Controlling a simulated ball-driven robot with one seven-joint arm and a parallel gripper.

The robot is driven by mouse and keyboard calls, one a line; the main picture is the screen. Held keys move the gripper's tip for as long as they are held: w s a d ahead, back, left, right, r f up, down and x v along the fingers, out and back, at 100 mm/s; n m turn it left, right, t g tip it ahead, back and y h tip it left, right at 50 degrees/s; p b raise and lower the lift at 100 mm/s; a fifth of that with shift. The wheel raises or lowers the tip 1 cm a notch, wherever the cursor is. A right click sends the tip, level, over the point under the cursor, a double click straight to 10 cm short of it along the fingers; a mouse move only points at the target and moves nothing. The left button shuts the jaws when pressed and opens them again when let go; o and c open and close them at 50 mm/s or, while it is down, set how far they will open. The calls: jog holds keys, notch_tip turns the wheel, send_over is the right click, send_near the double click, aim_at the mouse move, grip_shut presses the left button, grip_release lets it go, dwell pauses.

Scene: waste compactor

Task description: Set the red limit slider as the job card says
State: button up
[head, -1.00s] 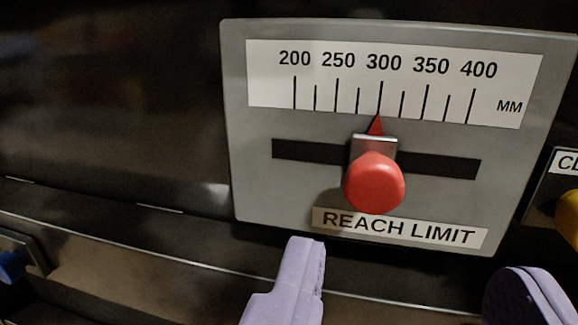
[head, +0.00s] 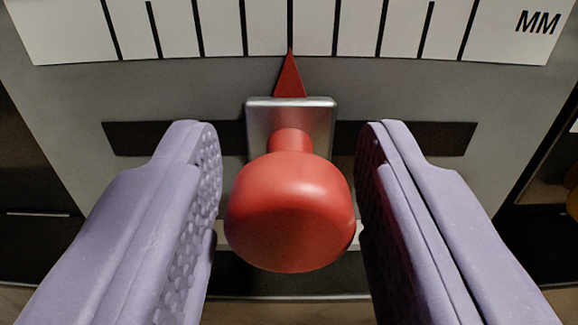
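The red slider knob (head: 288,215) sits at the middle of the picture on a silver block (head: 260,125) in a dark horizontal slot (head: 425,138). Its red pointer (head: 289,78) lines up with a long tick on the white scale (head: 75,30); the numbers are out of view, but that tick read 300 in the earlier frame. My gripper (head: 287,145) is open, with one lilac finger on each side of the knob. A narrow gap shows at the left; the right finger is very close, and I cannot tell whether it touches. No job card is in view.
The grey panel (head: 75,95) surrounds the slot, which has free length on both sides of the block. The REACH LIMIT label is mostly hidden behind the knob and fingers. A dark ledge lies below the panel.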

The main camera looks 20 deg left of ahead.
grip_shut()
jog(key=d+b, duration=0.1)
jog(key=w+d+b, duration=0.1)
jog(key=d, duration=0.2)
jog(key=shift+w+d+f+b, duration=0.15)
jog(key=shift+w+d+b, duration=0.2)
jog(key=shift+b, duration=0.05)
jog(key=shift+d+r, duration=0.2)
jog(key=shift+o, duration=1.5)
grip_release()
jog(key=shift+w+d+f, duration=0.1)
jog(key=shift+d, duration=0.1)
jog(key=shift+a, duration=0.1)
jog(key=p, duration=0.2)
send_near(446, 136)
jog(key=shift+v, duration=0.8)
